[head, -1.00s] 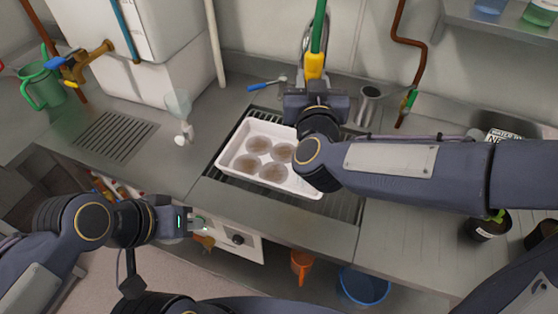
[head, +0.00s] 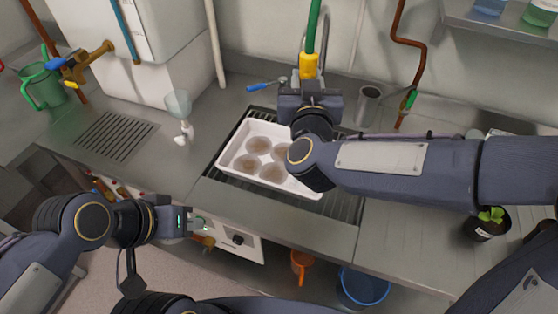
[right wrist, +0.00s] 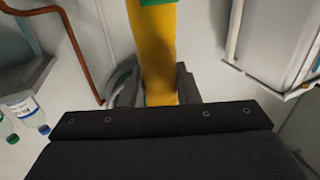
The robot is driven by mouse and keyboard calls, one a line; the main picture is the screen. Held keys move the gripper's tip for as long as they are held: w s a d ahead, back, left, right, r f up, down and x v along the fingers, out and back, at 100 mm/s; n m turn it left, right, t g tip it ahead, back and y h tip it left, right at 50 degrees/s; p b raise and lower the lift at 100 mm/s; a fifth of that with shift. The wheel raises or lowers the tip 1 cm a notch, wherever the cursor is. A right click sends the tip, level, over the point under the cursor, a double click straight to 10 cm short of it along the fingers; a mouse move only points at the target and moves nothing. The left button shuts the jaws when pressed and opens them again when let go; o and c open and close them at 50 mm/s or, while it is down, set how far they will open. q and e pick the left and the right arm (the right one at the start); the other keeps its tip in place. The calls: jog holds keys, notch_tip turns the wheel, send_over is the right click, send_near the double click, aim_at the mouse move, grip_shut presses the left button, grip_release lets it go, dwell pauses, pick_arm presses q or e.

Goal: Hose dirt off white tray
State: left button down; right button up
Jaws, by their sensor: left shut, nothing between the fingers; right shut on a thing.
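The white tray (head: 232,163) lies on the slatted sink grate in the counter, with several round brown dirt patches (head: 258,144) on its floor. My right arm hides its right end. My right gripper (head: 310,84) is above the far right side of the tray, shut on the yellow nozzle (head: 309,66) of the green hose (head: 313,25). The yellow nozzle also fills the middle of the right wrist view (right wrist: 158,55), between the fingers. I see no water coming out. My left gripper (head: 203,225) is shut and empty in front of the counter's front edge.
A potted seedling (head: 486,224) is at the right. An orange jug (head: 301,264) and blue bucket (head: 364,284) are below the counter.

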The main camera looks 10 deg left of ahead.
jog(key=w+a+p, duration=0.2)
jog(key=a, duration=0.7)
jog(key=shift+a, duration=0.25)
dwell(0.4)
jog(key=w, duration=0.2)
jog(key=w+d, duration=0.1)
jog(key=w, duration=0.2)
jog(key=shift+w+d+p, duration=0.1)
jog(key=shift+w+p, duration=0.15)
jog(key=shift+p, duration=0.05)
dwell(0.6)
jog(key=shift+s, duration=0.15)
dwell(1.0)
jog(key=shift+s+d+b, duration=0.15)
jog(key=shift+s, duration=0.75)
jog(key=shift+s+d+b, duration=0.1)
jog(key=shift+s+d, duration=0.1)
jog(key=shift+s, duration=0.75)
jog(key=shift+s+d+b, duration=0.15)
jog(key=shift+s, duration=0.9)
jog(key=shift+a+r, duration=0.1)
